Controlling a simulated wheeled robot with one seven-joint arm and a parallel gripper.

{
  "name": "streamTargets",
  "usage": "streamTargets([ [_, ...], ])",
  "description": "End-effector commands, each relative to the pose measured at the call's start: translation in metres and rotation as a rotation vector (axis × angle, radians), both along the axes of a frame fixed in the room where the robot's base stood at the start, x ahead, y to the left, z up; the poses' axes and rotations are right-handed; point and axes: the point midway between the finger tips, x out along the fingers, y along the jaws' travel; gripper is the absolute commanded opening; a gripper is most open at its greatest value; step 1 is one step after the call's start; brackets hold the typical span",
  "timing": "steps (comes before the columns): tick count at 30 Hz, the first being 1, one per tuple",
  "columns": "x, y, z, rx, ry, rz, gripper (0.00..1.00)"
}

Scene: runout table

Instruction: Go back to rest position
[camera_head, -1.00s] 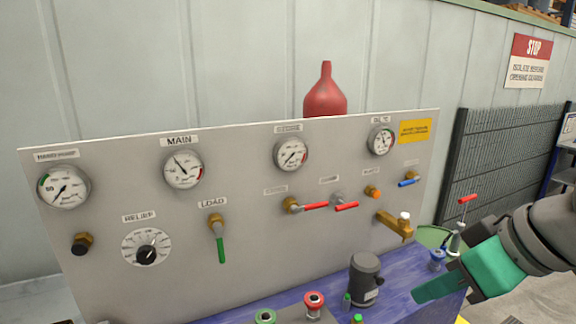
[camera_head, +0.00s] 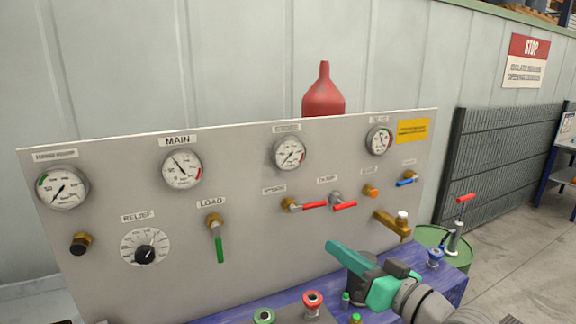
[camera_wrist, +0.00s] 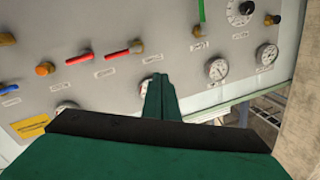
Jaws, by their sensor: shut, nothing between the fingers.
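My gripper (camera_head: 334,248) is green and shows at the lower right of the head view, in front of the grey gauge panel (camera_head: 330,225) and above the blue table (camera_head: 455,285). Its fingers are together with nothing between them, and it points left toward the panel without visible contact. In the wrist view the shut green fingers (camera_wrist: 160,85) reach toward the panel, which appears upside down.
The panel carries gauges, a green LOAD lever (camera_head: 219,245), red levers (camera_head: 315,205) and a brass tap (camera_head: 394,226). Red (camera_head: 313,300) and green-ringed (camera_head: 264,316) fittings stand at the table front. A hand pump (camera_head: 455,235) stands on a green drum (camera_head: 430,238) at the right.

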Motion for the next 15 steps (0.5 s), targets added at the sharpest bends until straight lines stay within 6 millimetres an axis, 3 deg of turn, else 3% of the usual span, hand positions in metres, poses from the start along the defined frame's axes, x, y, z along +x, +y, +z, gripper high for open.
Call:
streamTargets([
  [7, 0.015, 0.017, -0.044, 0.188, -0.051, -0.099, 0.00],
  [15, 0.015, 0.032, -0.108, 0.329, -0.060, -0.239, 0.00],
])
